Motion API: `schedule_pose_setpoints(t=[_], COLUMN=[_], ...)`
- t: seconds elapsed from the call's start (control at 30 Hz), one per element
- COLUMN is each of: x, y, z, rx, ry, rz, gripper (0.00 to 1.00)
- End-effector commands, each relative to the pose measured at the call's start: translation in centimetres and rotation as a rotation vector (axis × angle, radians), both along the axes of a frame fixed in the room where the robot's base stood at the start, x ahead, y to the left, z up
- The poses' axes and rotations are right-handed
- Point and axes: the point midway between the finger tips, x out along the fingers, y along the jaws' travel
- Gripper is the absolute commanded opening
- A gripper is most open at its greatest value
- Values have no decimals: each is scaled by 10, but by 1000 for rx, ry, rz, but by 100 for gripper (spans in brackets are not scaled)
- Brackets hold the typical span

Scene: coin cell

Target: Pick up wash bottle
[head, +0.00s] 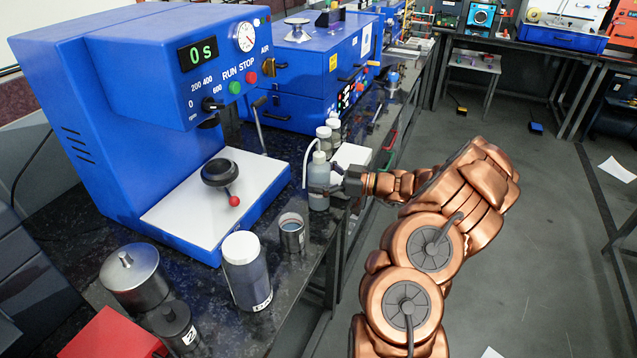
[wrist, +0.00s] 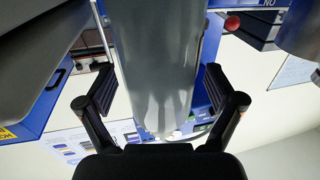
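The wash bottle (head: 319,178) is a grey, translucent bottle with a bent white spout. It stands upright near the bench's front edge in the head view. My gripper (head: 328,190) reaches it from the right at mid-body height. In the wrist view the bottle's body (wrist: 158,65) fills the middle, between the two fingers of my gripper (wrist: 158,88). The fingers are spread wide on either side, with a narrow gap visible by the right pad. Contact at the fingertips is hard to make out.
A metal cup (head: 291,235) and a white-capped jar (head: 246,272) stand in front of the bottle. A blue machine (head: 110,100) with a white plate is to the left. Other bottles (head: 324,137) stand close behind. The floor to the right is open.

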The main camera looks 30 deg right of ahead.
Motion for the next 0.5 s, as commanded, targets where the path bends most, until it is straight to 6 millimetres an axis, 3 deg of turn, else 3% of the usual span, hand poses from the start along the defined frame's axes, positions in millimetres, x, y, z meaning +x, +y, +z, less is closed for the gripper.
schedule_pose_setpoints(t=[0.03, 0.37, 0.5], x=[0, 0, 0], y=[0, 0, -1], z=[0, 0, 0], rx=[0, 1, 1], ry=[0, 1, 1], rz=[0, -1, -1], gripper=[88, 54, 53])
